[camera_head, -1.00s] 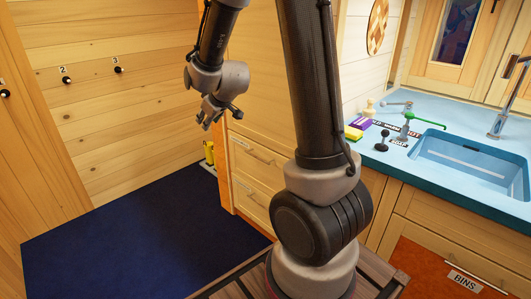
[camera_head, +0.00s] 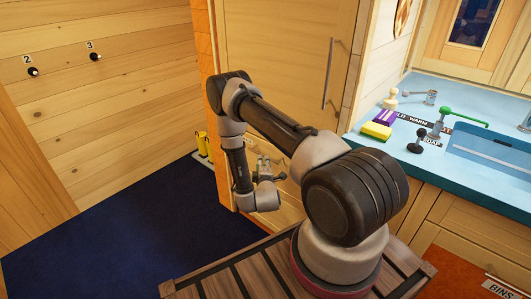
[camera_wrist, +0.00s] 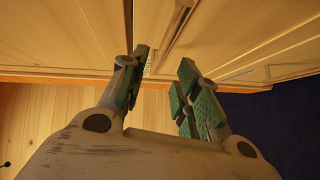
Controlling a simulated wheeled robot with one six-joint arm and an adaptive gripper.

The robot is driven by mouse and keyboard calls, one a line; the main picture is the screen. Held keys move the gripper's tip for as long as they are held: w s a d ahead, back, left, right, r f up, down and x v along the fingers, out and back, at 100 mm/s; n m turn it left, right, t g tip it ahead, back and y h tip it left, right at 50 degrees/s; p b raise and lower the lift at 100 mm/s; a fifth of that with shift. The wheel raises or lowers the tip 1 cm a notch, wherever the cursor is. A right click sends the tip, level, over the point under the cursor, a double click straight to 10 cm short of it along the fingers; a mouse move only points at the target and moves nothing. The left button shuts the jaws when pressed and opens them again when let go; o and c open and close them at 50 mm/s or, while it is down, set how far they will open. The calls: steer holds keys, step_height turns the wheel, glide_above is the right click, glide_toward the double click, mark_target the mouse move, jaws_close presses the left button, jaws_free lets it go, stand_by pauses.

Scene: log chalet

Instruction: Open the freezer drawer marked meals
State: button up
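The freezer drawer fronts (camera_head: 288,211) are light wood, low in the tall cabinet, and mostly hidden behind my arm in the head view. No label reading "meals" can be made out. My gripper (camera_head: 264,170) is in front of these drawers. In the wrist view my gripper (camera_wrist: 162,88) is open, its green-padded fingers apart with nothing held. A wooden drawer front (camera_wrist: 235,35) fills the top of that view. A bar-like handle (camera_wrist: 178,28) runs down towards the gap between the fingers, with a small pale label (camera_wrist: 148,66) beside it. I cannot tell whether the fingers straddle the handle.
The tall cabinet door (camera_head: 280,50) has a vertical handle (camera_head: 329,75) and looks shut. A blue counter (camera_head: 365,150) with a sink and soap things stands to the right. Yellow bottles (camera_head: 202,144) stand left of the cabinet. The dark blue floor mat (camera_head: 110,235) is clear.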

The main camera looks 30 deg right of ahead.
steer(key=x, duration=0.7)
steer(key=shift+w+d, duration=0.2)
steer(key=shift+w, duration=0.1)
jaws_close()
